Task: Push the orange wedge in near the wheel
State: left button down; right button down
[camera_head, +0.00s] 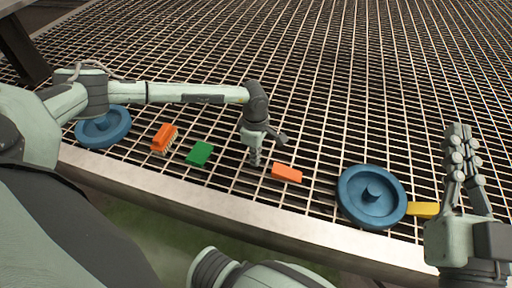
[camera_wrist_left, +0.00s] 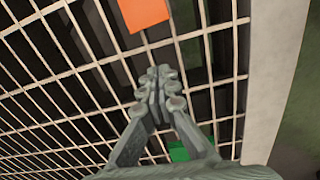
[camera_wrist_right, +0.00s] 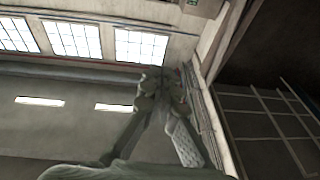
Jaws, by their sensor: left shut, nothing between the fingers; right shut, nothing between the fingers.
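The orange wedge (camera_head: 286,173) lies on the grating between my left gripper and the right-hand blue wheel (camera_head: 351,209). It also shows at the top of the left wrist view (camera_wrist_left: 143,12). My left gripper (camera_head: 254,161) is shut and empty, pointing down at the grating just left of the wedge, with a gap between them. In the left wrist view its closed fingertips (camera_wrist_left: 158,78) are below the wedge. A gap separates the wedge from the wheel. My right gripper (camera_head: 459,132) is shut and empty, raised and pointing up at the right. The right wrist view shows its closed fingers (camera_wrist_right: 160,82).
A yellow block (camera_head: 422,209) sits against the wheel's right side. A metal rim (camera_head: 215,202) edges the grating. The grating behind is clear.

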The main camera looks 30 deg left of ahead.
aim_at(299, 179)
pick_arm(q)
jog(key=shift+w+d+f, duration=0.1)
jog(key=shift+w+d, duration=0.1)
jog(key=shift+d, duration=0.8)
jog(key=shift+w+d+f, duration=0.1)
jog(key=shift+w+d, duration=0.1)
jog(key=shift+d, duration=0.8)
pick_arm(e)
jog(key=shift+s+r, duration=0.1)
jog(key=shift+r, duration=0.25)
pick_arm(q)
jog(key=shift+d, duration=0.1)
